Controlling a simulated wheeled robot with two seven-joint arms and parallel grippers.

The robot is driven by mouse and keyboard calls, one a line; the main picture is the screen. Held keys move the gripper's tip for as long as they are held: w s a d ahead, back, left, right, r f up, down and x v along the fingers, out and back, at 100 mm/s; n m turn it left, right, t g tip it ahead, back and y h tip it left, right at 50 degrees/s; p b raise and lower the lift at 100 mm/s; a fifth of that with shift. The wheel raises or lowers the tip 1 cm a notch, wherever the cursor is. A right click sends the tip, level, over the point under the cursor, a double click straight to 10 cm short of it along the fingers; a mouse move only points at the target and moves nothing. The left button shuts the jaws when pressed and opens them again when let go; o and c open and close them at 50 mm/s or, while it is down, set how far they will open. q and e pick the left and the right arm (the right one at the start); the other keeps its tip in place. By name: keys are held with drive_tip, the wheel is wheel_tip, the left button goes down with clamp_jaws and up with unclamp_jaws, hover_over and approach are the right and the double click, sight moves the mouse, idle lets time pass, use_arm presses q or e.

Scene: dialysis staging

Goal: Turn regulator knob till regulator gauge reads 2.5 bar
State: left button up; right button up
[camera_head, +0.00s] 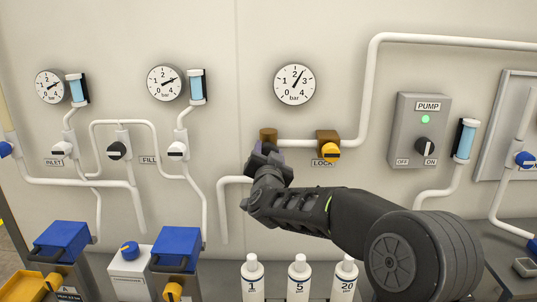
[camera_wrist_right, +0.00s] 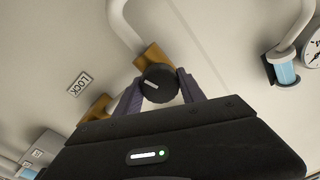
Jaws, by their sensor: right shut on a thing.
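The regulator's brass block (camera_head: 268,134) is on the wall pipe left of the LOCK valve, its knob hidden by my gripper in the head view. In the right wrist view the black regulator knob (camera_wrist_right: 158,84) with a white mark sits between the fingers, in front of its brass block (camera_wrist_right: 151,56). My right gripper (camera_head: 262,155) is shut on this knob; it also shows in the wrist view (camera_wrist_right: 160,90). The gauge above it (camera_head: 295,85) has its needle between 2 and 3, up and to the right. My left gripper is not in view.
The LOCK valve (camera_head: 329,147) with a yellow knob is close right of the gripper. The pump box (camera_head: 419,134) with a green light is farther right. Two other gauges (camera_head: 51,86) (camera_head: 165,83) hang at left. White bottles (camera_head: 299,278) stand below my arm.

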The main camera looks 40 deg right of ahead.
drive_tip(key=o, duration=1.4)
drive_tip(key=shift+c, duration=0.2)
drive_tip(key=v, duration=0.7)
drive_tip(key=shift+s+a+b, duration=0.25)
drive_tip(key=shift+s+b, duration=0.05)
drive_tip(key=shift+b, duration=0.1)
drive_tip(key=shift+f, duration=0.1)
